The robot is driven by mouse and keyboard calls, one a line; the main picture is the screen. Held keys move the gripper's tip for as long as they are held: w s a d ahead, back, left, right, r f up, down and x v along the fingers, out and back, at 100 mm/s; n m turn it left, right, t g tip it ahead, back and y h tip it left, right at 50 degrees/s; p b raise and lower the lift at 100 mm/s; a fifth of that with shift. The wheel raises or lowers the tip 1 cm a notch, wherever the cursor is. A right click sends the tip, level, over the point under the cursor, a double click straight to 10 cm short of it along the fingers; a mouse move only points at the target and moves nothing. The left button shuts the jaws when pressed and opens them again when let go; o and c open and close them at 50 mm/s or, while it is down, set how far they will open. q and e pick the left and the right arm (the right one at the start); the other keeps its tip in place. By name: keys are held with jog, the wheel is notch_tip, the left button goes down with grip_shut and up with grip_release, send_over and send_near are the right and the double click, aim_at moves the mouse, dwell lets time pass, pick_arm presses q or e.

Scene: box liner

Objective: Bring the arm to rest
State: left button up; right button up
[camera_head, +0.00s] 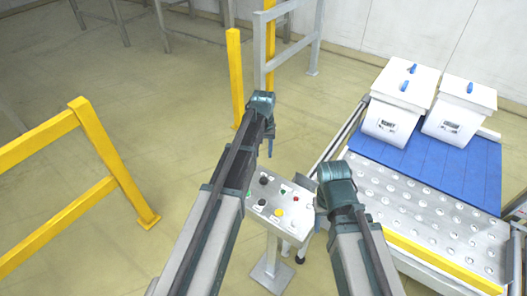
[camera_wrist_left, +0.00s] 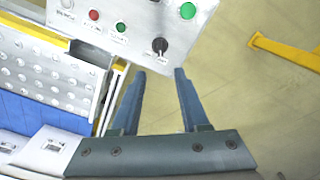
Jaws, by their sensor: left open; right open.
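My left arm reaches forward in the head view, and its gripper (camera_head: 270,150) hangs fingers down beyond the control panel.
A control panel (camera_head: 262,206) on a post stands between the arms; it also shows in the left wrist view (camera_wrist_left: 131,42). A conveyor with a blue belt (camera_head: 456,166) carries two white lidded boxes at right. Yellow rails (camera_head: 104,150) stand left. Open floor lies between.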

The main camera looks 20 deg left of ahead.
dwell(0.4)
pick_arm(q)
jog(key=s+d+f+m+b, duration=0.2)
jog(key=s+d+b, duration=0.1)
jog(key=s, duration=0.5)
jog(key=s+d+f+m+b, duration=0.2)
jog(key=s+d, duration=0.3)
jog(key=s, duration=0.3)
jog(key=s+d+f+m+y+b, duration=0.1)
jog(key=s+d+f+m+b, duration=0.1)
jog(key=s, duration=0.5)
jog(key=d+f+b, duration=0.1)
jog(key=d+f, duration=0.1)
jog(key=d, duration=0.1)
jog(key=shift+s+f+b, duration=0.15)
jog(key=shift+s+b, duration=0.15)
jog(key=shift+s, duration=0.1)
jog(key=shift+d, duration=0.1)
